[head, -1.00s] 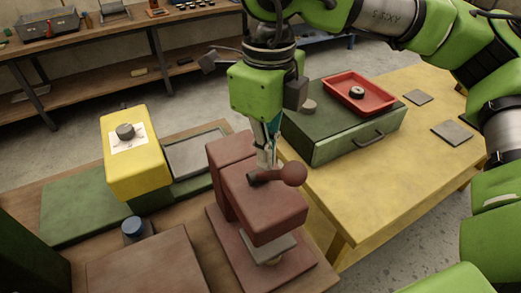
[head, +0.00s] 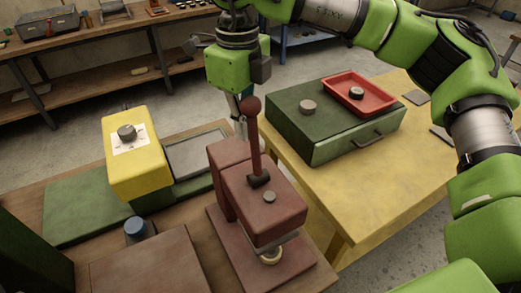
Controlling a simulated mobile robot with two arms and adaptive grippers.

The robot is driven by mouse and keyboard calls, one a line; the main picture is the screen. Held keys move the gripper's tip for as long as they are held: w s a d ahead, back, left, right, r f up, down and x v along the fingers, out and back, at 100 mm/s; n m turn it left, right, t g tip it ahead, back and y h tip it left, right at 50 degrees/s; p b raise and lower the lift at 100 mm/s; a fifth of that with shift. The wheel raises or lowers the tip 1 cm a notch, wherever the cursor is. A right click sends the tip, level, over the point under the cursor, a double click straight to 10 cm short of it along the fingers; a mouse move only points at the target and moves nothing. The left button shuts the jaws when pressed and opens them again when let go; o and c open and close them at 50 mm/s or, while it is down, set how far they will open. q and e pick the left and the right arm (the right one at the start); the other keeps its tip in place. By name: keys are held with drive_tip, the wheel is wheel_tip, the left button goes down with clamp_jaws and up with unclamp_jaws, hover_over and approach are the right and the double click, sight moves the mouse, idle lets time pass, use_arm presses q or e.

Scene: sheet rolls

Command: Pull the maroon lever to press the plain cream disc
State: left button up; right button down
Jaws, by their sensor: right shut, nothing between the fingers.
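The maroon lever (head: 255,143) stands upright on the maroon press (head: 262,200), its round ball knob at the top. A cream disc (head: 270,258) lies on the press base below the grey pressing plate (head: 283,241), partly hidden by it. A gap shows between plate and disc. My right gripper (head: 242,130) points down just behind and left of the lever. It is shut and empty, its fingertips partly hidden behind the lever and press. I cannot tell whether it touches the lever. My left gripper is not in view.
A yellow box with a knob (head: 138,160) and a brown block (head: 145,265) stand left of the press. A green case (head: 300,133) with a red tray (head: 375,100) sits on the yellow table (head: 370,190) at right. Grey floor lies behind.

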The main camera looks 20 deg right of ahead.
drive_tip(key=w+r+p, duration=0.4)
drive_tip(key=r+p, duration=0.4)
drive_tip(key=r, duration=0.2)
drive_tip(key=shift+a, duration=0.4)
idle(0.7)
